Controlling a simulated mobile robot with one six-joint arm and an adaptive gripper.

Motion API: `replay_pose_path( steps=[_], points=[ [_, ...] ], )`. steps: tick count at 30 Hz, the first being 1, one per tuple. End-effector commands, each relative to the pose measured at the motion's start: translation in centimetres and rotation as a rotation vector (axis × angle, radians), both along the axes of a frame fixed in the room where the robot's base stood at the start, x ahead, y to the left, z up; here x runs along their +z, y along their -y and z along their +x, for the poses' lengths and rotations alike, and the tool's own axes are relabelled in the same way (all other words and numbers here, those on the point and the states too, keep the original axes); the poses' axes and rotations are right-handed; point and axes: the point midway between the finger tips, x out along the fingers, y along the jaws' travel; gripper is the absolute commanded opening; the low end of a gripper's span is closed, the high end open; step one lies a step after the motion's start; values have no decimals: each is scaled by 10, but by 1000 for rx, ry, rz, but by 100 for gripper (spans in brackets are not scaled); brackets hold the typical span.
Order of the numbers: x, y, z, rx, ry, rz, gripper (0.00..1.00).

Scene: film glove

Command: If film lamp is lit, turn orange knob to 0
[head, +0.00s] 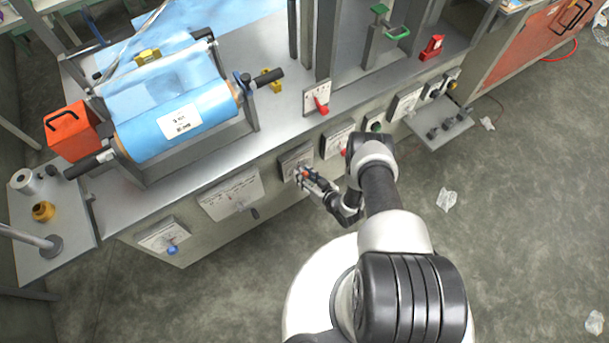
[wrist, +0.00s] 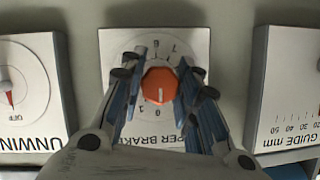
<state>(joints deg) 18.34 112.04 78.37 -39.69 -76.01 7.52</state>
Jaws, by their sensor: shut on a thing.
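The orange knob (wrist: 158,88) is in the middle of the wrist view, on a white dial plate (wrist: 115,45) with numbers around it and lettering ending in "PER BRAKE". A pale mark on the knob points toward the bottom of the picture. My gripper (wrist: 161,84) has its fingers closed on both sides of the knob. In the head view my gripper (head: 306,176) reaches the bench front, where a little orange shows between the fingers. A green round part (head: 376,126) sits on the front panel; I cannot tell whether it is the film lamp or lit.
The "UNWIN..." panel (wrist: 38,65) and "GUIDE mm" panel (wrist: 288,80) flank the dial. A blue film roll (head: 170,100) is on the bench. The floor at right is mostly open.

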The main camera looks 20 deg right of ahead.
Motion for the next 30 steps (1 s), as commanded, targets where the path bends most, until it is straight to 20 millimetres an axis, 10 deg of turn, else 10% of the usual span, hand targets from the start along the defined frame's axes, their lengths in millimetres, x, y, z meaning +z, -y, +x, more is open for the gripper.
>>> replay_pose_path(
  steps=[15,16,30],
  points=[
    [0,0,1,1,11,-28,6],
    [0,0,1,1,10,-28,30],
    [0,0,0,0,10,-26,51]
  ],
)
